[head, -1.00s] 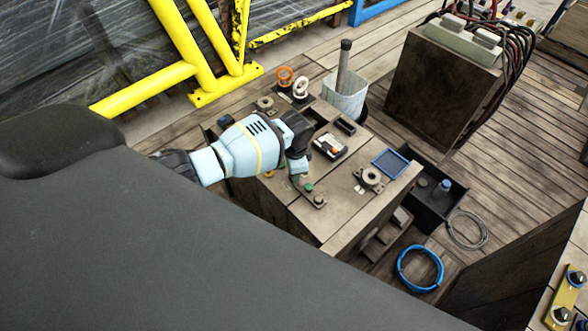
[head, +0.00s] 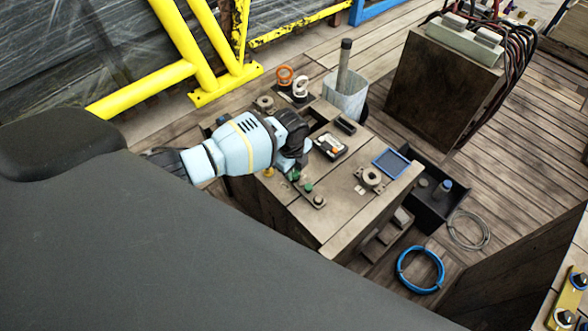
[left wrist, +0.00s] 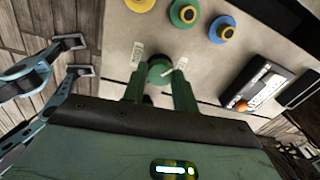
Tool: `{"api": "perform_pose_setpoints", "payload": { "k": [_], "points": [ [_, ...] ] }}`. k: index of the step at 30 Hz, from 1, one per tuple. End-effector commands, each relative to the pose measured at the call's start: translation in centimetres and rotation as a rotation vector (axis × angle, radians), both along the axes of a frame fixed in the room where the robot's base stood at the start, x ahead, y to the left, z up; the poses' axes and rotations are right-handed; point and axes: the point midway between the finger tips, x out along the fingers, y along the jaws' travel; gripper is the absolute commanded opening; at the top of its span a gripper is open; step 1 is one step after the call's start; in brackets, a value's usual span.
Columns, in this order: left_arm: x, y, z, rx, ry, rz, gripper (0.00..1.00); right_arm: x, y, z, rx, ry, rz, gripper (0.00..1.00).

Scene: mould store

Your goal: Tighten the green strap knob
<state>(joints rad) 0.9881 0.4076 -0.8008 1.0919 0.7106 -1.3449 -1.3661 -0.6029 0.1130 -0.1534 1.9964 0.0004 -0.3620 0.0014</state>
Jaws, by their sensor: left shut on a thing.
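My left gripper (head: 294,174) reaches down onto the wooden bench top from the left. In the left wrist view its two green fingers (left wrist: 160,76) are shut on a dark green round knob (left wrist: 159,66), one on each side. The fingers hide much of the knob and its base. My right gripper is not in view.
A device with an orange button (head: 330,147), a blue-rimmed tray (head: 390,162) and a flanged ring (head: 371,177) sit on the bench. A blue coil (head: 420,268) lies on the floor.

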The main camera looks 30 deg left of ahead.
Motion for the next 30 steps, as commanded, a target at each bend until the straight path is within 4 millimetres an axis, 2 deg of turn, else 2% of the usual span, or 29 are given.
{"api": "perform_pose_setpoints", "payload": {
  "k": [18,30],
  "points": [
    [-0.1,0.1,-0.4,0.001,0.005,-0.579,0.06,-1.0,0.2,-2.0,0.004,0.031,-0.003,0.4],
    [-0.1,0.1,-0.3,0.0,0.005,-0.848,0.06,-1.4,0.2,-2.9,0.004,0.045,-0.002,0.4]
  ]
}}
